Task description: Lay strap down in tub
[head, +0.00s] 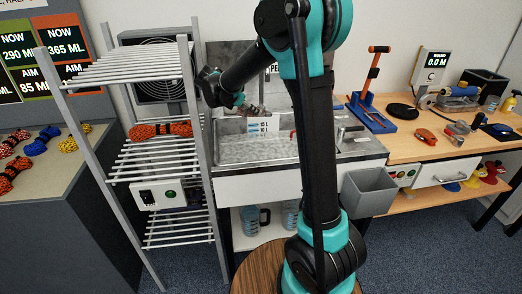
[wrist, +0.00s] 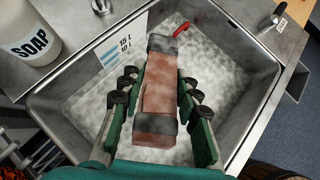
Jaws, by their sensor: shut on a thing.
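The strap (wrist: 158,98) is a folded reddish-brown bundle with grey bands at both ends. In the wrist view it lies between the fingers of my gripper (wrist: 160,80), which is shut on it. A small red piece (wrist: 181,30) shows just beyond its far end. The tub (wrist: 262,82) is a metal sink basin with foamy, whitish water, and the strap is over it. I cannot tell whether the strap touches the water. In the head view, my gripper (head: 248,108) is above the back of the tub (head: 258,165); the strap is not clear there.
A white soap bottle (wrist: 28,40) stands on the sink's left rim. A litre-marked label (wrist: 122,40) is on the tub's back wall. A metal rack (head: 150,150) with an orange rope coil (head: 160,130) stands left. A grey bin (head: 369,190) hangs right of the tub.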

